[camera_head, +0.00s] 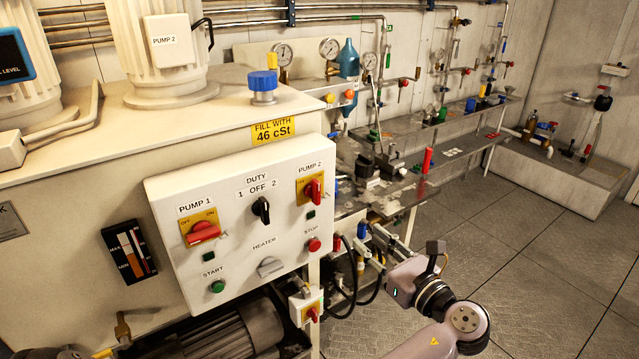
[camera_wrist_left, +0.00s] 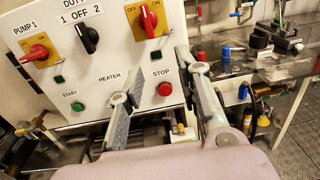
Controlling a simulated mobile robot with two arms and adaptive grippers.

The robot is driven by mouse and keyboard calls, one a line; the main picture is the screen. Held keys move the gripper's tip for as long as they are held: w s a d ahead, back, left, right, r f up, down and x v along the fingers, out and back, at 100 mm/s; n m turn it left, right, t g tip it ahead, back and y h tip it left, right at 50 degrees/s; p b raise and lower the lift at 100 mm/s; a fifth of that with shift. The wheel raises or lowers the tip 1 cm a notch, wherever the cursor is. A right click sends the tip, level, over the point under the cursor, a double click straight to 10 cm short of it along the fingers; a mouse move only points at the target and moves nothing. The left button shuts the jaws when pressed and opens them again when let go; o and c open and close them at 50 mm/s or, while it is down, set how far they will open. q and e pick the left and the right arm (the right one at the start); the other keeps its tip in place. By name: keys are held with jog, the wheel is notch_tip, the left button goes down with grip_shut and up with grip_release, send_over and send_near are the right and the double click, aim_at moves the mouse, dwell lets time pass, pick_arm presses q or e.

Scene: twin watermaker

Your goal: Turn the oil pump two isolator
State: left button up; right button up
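The pump 2 isolator (camera_head: 313,188) is a red rotary handle on a yellow plate, upper right on the white control panel (camera_head: 240,243). Its handle stands roughly upright. It also shows at the top of the left wrist view (camera_wrist_left: 148,20), its top cut off. My left gripper (camera_head: 366,246) is right of the panel in the head view. In the left wrist view its two fingers (camera_wrist_left: 162,63) are spread, with nothing between them but the panel behind. The fingertips point toward the panel, below the isolator and apart from it. My right gripper is not in view.
The pump 1 isolator (camera_head: 202,232), black duty switch (camera_head: 261,209), heater knob (camera_head: 269,267), green start button (camera_head: 217,286) and red stop button (camera_head: 314,244) share the panel. A small red-handled switch (camera_head: 311,313) sits below.

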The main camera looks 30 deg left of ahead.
pick_arm(q)
notch_tip(320, 180, up, 2)
jog(key=s+r, duration=0.1)
jog(key=p, duration=0.4)
send_near(319, 193)
jog(key=shift+g+y, duration=0.3)
jog(key=x, duration=0.8)
jog(key=shift+w+a, duration=0.1)
jog(key=shift+w, duration=0.2)
jog(key=shift+w+a+f+n, duration=0.1)
jog(key=shift+w+a+n, duration=0.15)
jog(key=shift+a, duration=0.3)
jog(key=shift+c, duration=0.3)
grip_shut()
